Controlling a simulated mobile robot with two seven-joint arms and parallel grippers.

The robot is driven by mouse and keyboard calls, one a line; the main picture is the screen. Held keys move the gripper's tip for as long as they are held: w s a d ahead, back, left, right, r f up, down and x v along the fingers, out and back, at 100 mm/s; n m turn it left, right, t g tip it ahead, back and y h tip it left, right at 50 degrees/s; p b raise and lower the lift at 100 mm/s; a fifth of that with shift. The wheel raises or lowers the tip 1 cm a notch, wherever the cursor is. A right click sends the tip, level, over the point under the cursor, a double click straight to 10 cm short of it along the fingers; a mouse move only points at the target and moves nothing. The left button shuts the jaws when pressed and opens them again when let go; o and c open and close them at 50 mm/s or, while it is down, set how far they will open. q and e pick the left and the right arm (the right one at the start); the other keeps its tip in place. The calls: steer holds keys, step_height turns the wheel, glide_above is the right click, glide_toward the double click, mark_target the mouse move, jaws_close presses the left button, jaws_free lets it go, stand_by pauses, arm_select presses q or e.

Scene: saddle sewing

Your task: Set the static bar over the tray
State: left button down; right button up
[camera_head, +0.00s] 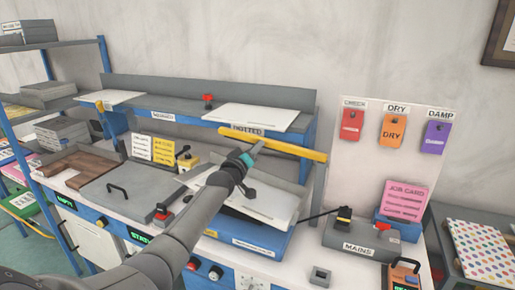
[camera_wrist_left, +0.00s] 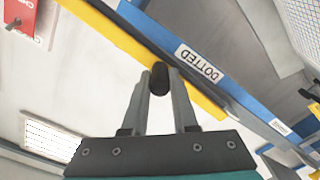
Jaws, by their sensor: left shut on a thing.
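The static bar, a long yellow bar (camera_head: 300,151), is held in the air over the blue tray (camera_head: 278,240), in front of the shelf. My left gripper (camera_head: 257,147) is shut on the bar near its middle. In the left wrist view my left gripper's fingers (camera_wrist_left: 160,82) close around a black knob (camera_wrist_left: 160,76) on the yellow bar (camera_wrist_left: 105,35). White sheets (camera_head: 284,205) lie on the tray, partly hidden by my left arm. I cannot tell how high the bar is above the tray. My right gripper is out of view.
A shelf with white sheets (camera_head: 250,116) and a DOTTED label (camera_wrist_left: 199,63) runs behind the bar. A MAINS switch box (camera_head: 360,247) and a pink job card (camera_head: 404,197) stand at the right. A grey lidded press (camera_head: 125,190) is at the left.

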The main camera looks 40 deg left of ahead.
arm_select(q)
steer(key=shift+f+n+b, duration=0.6)
steer(key=shift+f+b, duration=0.1)
steer(key=shift+f, duration=0.45)
steer(key=c, duration=0.7)
jaws_free()
steer(key=shift+s, duration=0.1)
steer(key=p+v, duration=0.3)
steer(key=v, duration=1.2)
steer(key=shift+d, duration=0.15)
